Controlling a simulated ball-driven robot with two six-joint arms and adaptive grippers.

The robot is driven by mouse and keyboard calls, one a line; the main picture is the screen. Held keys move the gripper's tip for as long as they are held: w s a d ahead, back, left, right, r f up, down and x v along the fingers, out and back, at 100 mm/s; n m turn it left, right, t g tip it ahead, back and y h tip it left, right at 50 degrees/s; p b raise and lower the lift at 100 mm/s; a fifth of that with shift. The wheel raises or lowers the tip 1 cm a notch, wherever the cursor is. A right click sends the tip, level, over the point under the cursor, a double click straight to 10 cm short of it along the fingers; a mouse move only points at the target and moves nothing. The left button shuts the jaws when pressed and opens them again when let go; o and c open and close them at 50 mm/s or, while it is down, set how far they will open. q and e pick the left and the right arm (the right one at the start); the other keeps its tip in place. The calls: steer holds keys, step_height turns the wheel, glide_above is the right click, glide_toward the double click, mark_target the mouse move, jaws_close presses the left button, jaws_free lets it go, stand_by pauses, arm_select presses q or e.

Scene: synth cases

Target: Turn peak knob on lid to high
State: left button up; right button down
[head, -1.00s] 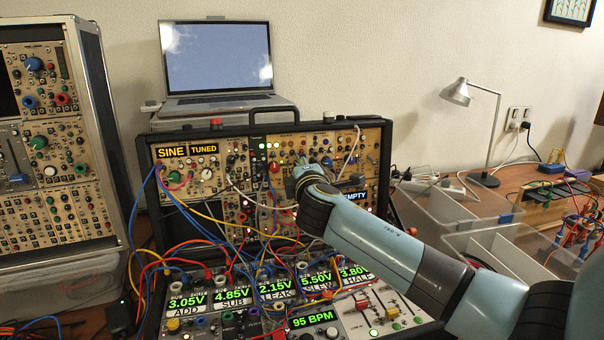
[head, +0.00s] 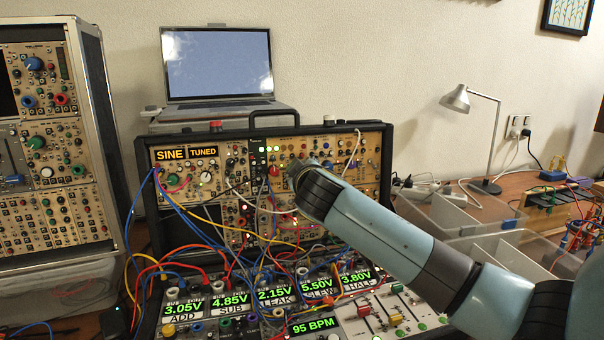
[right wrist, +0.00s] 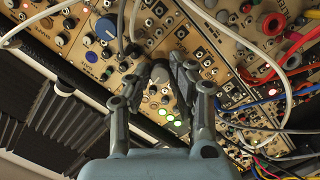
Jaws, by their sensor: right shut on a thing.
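The synth case's upright lid (head: 222,215) holds tan panels of knobs, jacks and patch cables. My right arm reaches to the lid's middle, and its wrist hides most of the right gripper in the head view. The knob's label and pointer are too small to read. My left gripper is not in view.
Patch cables (head: 205,240) hang across the lid and lower panel close to the arm. In the right wrist view a white cable (right wrist: 225,40) runs near the fingers. A laptop (head: 217,65) stands behind. Clear bins (head: 450,212) sit to the right.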

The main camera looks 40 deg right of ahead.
steer(key=shift+f+m, duration=0.1)
steer(key=shift+m, duration=0.4)
stand_by(0.3)
steer(key=c, duration=1.2)
jaws_free()
steer(key=v, duration=1.2)
steer(key=shift+d, duration=0.1)
